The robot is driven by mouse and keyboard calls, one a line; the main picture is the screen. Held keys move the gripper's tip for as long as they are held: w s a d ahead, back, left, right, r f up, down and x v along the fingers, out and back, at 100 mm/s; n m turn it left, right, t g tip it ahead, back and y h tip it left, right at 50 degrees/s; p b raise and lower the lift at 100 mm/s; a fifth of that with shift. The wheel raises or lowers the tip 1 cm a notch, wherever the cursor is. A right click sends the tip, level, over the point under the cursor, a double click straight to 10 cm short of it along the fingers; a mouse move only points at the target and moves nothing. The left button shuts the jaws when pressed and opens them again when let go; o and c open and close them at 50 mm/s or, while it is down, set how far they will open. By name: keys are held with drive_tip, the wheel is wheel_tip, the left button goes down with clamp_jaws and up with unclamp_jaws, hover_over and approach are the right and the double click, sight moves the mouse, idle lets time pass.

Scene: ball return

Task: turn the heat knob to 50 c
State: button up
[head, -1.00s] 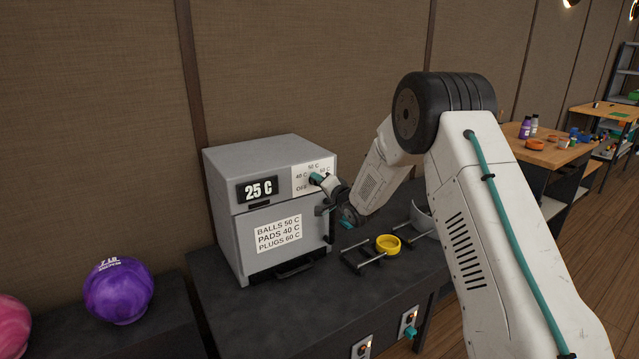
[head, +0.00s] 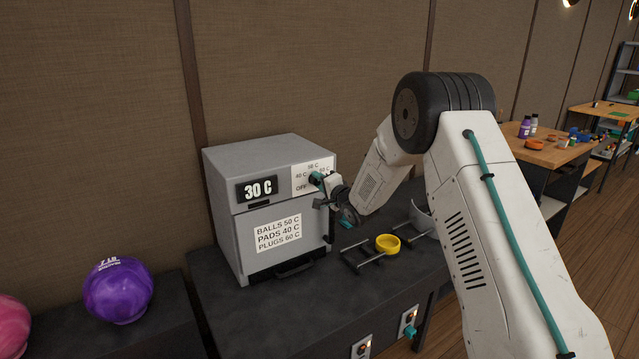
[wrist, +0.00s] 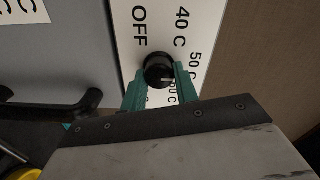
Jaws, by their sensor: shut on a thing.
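The grey heating box (head: 222,190) stands on the dark bench, and its display (head: 258,189) reads 30 C. A white dial plate (head: 300,183) at the upper right of its front carries OFF, 40 C, 50 C and a partly hidden mark. In the wrist view the round black heat knob (wrist: 158,69) sits on this plate, with OFF, 40 C and 50 C printed around it. My gripper (wrist: 161,82) is shut on the knob, one teal finger on each side. I cannot tell for sure which mark the knob points at.
A sign on the box door (head: 278,233) reads balls 50 C, pads 40 C, plugs 60 C. A yellow ring (head: 388,243) rests on a rack to the right. A purple ball (head: 118,290) lies at the left.

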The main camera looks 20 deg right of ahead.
drive_tip(key=shift+f, duration=0.1)
drive_tip(key=o, duration=1)
drive_tip(key=v, duration=0.8)
